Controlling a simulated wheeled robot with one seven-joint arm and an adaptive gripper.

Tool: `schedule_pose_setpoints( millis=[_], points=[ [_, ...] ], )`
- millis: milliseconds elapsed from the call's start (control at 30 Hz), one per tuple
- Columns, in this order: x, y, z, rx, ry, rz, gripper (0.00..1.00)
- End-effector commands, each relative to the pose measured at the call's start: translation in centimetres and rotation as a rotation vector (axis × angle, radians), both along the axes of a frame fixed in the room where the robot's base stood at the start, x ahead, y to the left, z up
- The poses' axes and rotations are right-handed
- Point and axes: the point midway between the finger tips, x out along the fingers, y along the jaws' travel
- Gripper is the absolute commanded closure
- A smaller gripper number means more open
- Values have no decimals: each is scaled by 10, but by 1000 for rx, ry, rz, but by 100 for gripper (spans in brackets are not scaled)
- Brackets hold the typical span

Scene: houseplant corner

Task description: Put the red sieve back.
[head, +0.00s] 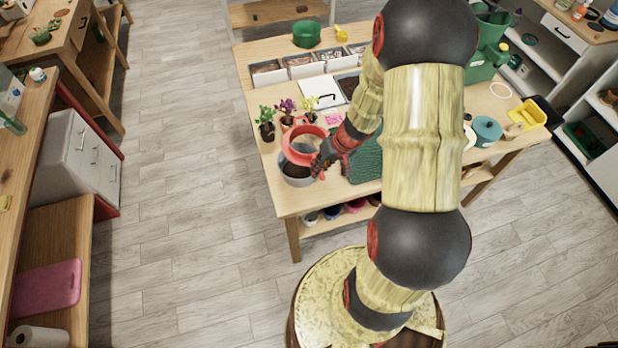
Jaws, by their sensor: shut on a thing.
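The red sieve (289,146) is a round red ring with a handle toward its lower right. It shows over a grey pot (297,181) near the front left corner of the wooden table (290,207); I cannot tell whether it touches the pot. My gripper (321,168) is shut on the sieve at its handle side. The fingertips are small and partly dark against the handle. My arm hides part of the table's middle and right.
Potted plants (266,128) stand just behind the sieve. A dark green mat (365,165) lies to its right. Several bins (305,66) and a green pot (306,33) are at the back. A teal pot (487,130) and a yellow scoop (527,116) are on the right.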

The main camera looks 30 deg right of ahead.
Motion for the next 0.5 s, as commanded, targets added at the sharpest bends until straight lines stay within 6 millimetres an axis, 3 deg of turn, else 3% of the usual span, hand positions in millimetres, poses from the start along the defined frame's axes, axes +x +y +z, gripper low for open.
schedule_pose_setpoints(
  millis=[100, 367, 500],
  points=[
    [9, 13, -20, 1, 2, 3, 100],
    [18, 24, -37, 0, -1, 2, 100],
    [19, 27, -57, 1, 2, -1, 100]
  ],
)
